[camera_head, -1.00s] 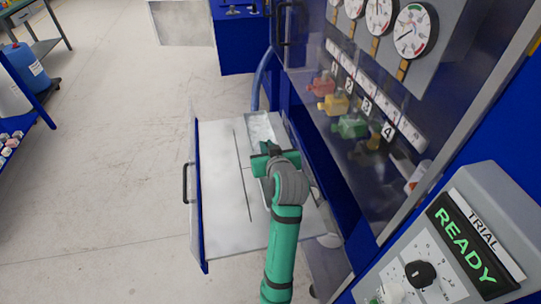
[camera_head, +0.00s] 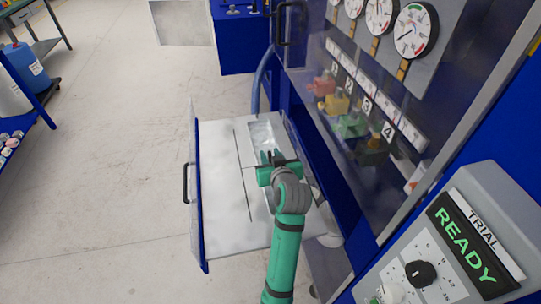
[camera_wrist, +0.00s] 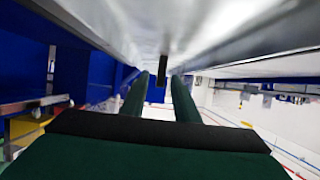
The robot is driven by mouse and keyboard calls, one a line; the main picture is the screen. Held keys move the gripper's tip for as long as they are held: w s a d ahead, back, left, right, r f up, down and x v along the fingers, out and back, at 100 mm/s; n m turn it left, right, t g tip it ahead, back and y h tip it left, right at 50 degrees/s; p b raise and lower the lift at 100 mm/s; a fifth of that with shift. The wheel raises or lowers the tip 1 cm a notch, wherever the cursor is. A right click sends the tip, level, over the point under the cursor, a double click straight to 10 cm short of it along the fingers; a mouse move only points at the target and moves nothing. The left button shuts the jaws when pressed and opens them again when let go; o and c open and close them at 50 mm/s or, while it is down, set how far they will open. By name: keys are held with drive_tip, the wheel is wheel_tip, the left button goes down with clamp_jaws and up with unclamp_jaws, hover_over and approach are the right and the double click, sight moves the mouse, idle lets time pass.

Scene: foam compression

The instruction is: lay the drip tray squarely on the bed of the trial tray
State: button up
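The trial tray (camera_head: 222,210) is a pulled-out drawer with a pale grey bed and dark slots, left of the arm in the head view. The drip tray (camera_head: 262,136) is a shiny pale metal tray at the right side of that bed; my gripper and arm hide part of it. My gripper (camera_head: 271,159) is over the drip tray. Whether the drip tray touches the bed is hard to tell.
The blue cabinet with a clear front (camera_head: 365,130) and gauges stands close on the right. A control box (camera_head: 440,250) reading READY is at lower right. A blue hose (camera_head: 258,80) hangs behind the drawer.

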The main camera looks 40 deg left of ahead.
drive_tip(key=shift+r, duration=0.1)
drive_tip(key=v, duration=1.2)
idle(0.4)
